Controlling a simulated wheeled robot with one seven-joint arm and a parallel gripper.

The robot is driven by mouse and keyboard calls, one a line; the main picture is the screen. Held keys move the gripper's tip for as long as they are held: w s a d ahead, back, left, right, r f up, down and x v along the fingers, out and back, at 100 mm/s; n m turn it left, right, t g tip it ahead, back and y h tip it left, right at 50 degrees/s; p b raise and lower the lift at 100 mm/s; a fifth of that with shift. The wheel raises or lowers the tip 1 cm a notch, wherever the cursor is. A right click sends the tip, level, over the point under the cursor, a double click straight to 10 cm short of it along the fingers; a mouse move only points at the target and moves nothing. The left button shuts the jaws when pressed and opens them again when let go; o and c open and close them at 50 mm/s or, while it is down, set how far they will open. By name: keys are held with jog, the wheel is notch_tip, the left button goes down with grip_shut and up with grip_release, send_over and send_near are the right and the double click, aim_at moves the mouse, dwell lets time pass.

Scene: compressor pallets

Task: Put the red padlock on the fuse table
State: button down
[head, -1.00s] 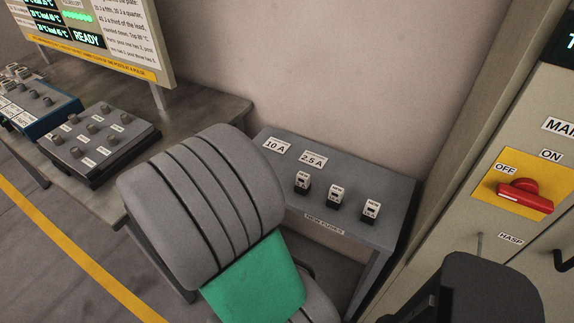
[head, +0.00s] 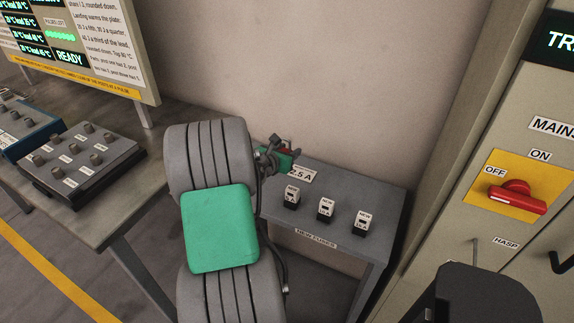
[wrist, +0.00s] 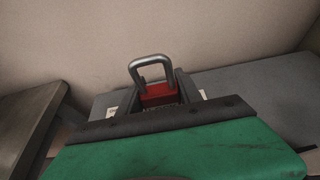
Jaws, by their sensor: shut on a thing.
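The red padlock (wrist: 160,93), with its grey shackle upright, is held between the jaws of my gripper (wrist: 155,100) in the wrist view. In the head view a bit of the red padlock (head: 288,152) shows beside my gripper (head: 280,158), over the back left part of the fuse table. The grey fuse table (head: 385,228) bears several small fuses and a "NEW FUSES" label. My arm hides its left part. I cannot tell whether the padlock touches the tabletop.
Fuses (head: 326,208) stand along the table's front right; the back right of its top is bare. A cabinet with a red switch (head: 517,198) is at the right. The wall is close behind.

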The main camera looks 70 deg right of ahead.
jog(key=w+d+f, duration=0.1)
jog(key=f, duration=0.1)
jog(key=w+d+f, duration=0.1)
jog(key=f, duration=0.1)
jog(key=w+f, duration=0.1)
jog(key=shift+d+f, duration=0.4)
notch_tip(320, 180, down, 2)
jog(key=shift+f, duration=0.25)
jog(key=shift+f, duration=0.2)
jog(key=c, duration=0.8)
grip_release()
jog(key=shift+s, duration=0.1)
